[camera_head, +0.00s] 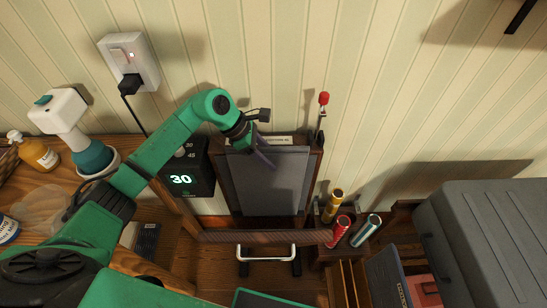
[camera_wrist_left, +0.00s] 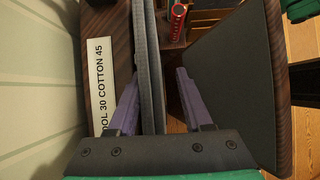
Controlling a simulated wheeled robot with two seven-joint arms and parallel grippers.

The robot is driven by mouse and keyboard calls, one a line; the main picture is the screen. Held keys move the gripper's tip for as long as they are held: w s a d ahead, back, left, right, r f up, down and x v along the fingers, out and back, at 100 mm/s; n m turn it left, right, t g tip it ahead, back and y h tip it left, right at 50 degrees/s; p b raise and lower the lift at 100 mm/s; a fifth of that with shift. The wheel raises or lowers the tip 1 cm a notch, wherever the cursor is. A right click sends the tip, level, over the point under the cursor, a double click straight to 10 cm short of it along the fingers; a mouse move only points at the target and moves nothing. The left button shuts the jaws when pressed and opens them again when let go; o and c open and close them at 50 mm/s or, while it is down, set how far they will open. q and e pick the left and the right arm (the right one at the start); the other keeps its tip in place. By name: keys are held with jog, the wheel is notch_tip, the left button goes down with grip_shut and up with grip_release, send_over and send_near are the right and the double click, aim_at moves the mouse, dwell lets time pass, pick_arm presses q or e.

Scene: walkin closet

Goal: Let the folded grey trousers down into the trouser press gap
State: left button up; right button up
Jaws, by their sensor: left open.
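The trouser press (camera_head: 262,236) stands against the striped wall, its front plate tilted open. The folded grey trousers (camera_head: 285,185) hang upright inside it, close to the back board. In the left wrist view the trousers (camera_wrist_left: 152,50) show edge-on as a thin grey layer, with the labelled back board (camera_wrist_left: 99,90) to the left and the dark front plate (camera_wrist_left: 238,80) to the right. My left gripper (camera_head: 270,160) is at the top of the trousers. In the wrist view its open fingers (camera_wrist_left: 158,80) stand on either side of the cloth. The trousers' lower end is hidden. My right gripper is out of view.
A dark timer box (camera_head: 185,175) reading 30 sits left of the press. A rod with a red knob (camera_head: 323,99) rises at its right. Several coloured tubes (camera_head: 340,228) stand at the front right. A grey case (camera_head: 490,235) fills the right side.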

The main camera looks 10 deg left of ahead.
pick_arm(q)
jog(key=b+v, duration=0.1)
jog(key=v, duration=1.3)
jog(key=shift+s+b, duration=0.25)
jog(key=shift+b, duration=0.05)
